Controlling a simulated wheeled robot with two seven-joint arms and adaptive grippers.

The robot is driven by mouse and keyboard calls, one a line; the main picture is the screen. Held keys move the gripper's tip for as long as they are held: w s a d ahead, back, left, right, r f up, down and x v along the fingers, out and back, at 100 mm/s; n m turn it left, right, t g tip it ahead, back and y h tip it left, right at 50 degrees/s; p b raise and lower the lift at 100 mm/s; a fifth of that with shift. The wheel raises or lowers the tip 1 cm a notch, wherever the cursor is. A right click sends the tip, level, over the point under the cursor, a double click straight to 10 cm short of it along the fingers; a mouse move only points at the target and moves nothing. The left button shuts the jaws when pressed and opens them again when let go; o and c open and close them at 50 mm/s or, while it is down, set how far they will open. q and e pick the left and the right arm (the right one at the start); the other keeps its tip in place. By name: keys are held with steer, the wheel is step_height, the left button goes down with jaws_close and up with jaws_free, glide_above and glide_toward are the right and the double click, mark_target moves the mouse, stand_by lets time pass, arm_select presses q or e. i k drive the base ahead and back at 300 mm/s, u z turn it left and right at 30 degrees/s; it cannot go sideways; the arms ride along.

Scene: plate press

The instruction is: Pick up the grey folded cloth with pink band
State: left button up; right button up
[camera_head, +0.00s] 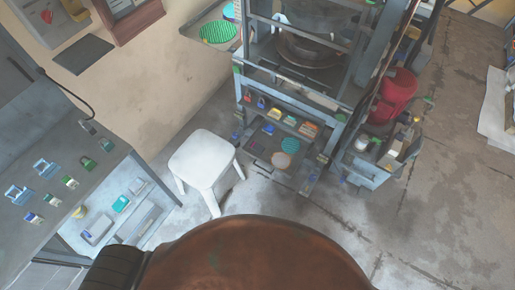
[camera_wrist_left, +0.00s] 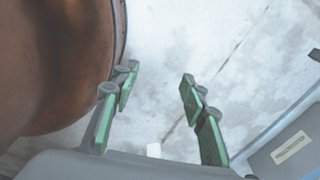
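I cannot make out a grey folded cloth with a pink band in either view. Small folded-looking items (camera_head: 289,121) in several colours lie in a row on a shelf of the press frame, too small to tell apart. My left gripper (camera_wrist_left: 159,76) shows in the left wrist view with its green-padded fingers spread apart. Nothing is between them but the pale floor beyond. Neither gripper shows in the head view, and my right gripper is in no view.
A white stool (camera_head: 203,162) stands left of the press frame (camera_head: 243,84). A grey workbench (camera_head: 62,172) with small tools and boxes is at the left. A red machine (camera_head: 398,88) stands right of the press. Concrete floor (camera_head: 440,190) is clear at the right.

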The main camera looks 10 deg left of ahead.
mark_target(255, 147)
steer(key=u, duration=0.35)
steer(key=k, duration=0.4)
steer(key=u, duration=1.35)
steer(key=i, duration=1.1)
steer(key=z, duration=0.7)
